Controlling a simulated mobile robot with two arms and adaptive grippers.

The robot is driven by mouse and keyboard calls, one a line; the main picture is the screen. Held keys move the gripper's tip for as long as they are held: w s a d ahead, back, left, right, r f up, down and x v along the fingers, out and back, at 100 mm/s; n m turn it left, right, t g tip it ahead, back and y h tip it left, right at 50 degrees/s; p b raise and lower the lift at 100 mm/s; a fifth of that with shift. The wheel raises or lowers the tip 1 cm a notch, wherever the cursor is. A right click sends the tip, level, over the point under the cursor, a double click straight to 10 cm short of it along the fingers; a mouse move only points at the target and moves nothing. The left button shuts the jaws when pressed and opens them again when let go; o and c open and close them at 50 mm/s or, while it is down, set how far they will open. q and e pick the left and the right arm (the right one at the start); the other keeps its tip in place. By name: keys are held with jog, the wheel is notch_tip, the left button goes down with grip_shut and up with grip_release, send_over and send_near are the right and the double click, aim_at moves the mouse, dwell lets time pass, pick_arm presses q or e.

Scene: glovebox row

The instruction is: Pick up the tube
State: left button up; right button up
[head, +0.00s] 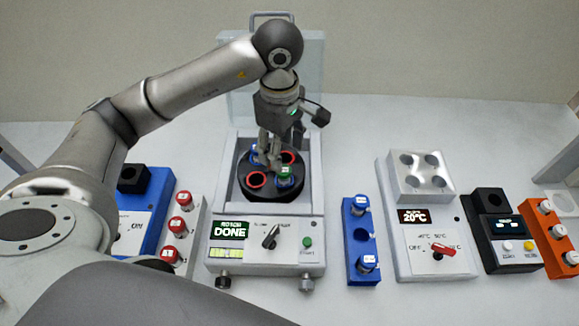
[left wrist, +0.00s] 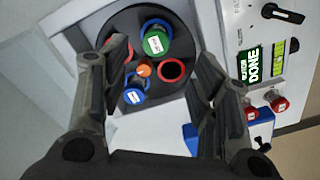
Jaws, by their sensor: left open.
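A green-capped tube (head: 284,172) stands in a blue-ringed slot of the dark round rotor (head: 272,195) inside the open centrifuge. The left wrist view shows its green cap with a white label (left wrist: 155,42). A second, blue tube with a white label (left wrist: 134,93) sits across the rotor; in the head view my gripper partly hides its slot. My left gripper (head: 267,158) points down over the rotor, open and empty. In the left wrist view its fingers (left wrist: 160,58) stand apart on either side of the tubes. My right gripper is out of view.
The centrifuge lid (head: 313,75) stands raised behind. Its front panel screen (head: 230,230) reads DONE. Red-capped tubes (head: 182,198) stand in a rack at left. A blue rack (head: 361,235), a heating block (head: 425,215) and an orange rack (head: 553,238) stand at right.

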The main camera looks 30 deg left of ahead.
aim_at(284, 169)
pick_arm(q)
jog(key=shift+s+f, duration=0.2)
jog(key=shift+f, duration=0.4)
jog(key=shift+s+f, duration=0.15)
jog(key=shift+f, duration=0.45)
jog(key=shift+w+f+p, duration=0.1)
jog(key=shift+f+p, duration=0.2)
jog(key=shift+f, duration=0.05)
jog(key=shift+w+f, duration=0.15)
jog(key=shift+f, duration=0.1)
jog(key=f+p, duration=0.1)
jog(key=f, duration=0.1)
jog(key=f+p, duration=0.1)
jog(key=f, duration=0.1)
jog(key=shift+w+f+p, duration=0.1)
jog(key=shift+w+p, duration=0.2)
jog(key=shift+p, duration=0.05)
jog(key=shift+f, duration=0.4)
jog(key=shift+c, duration=0.5)
jog(key=c, duration=1)
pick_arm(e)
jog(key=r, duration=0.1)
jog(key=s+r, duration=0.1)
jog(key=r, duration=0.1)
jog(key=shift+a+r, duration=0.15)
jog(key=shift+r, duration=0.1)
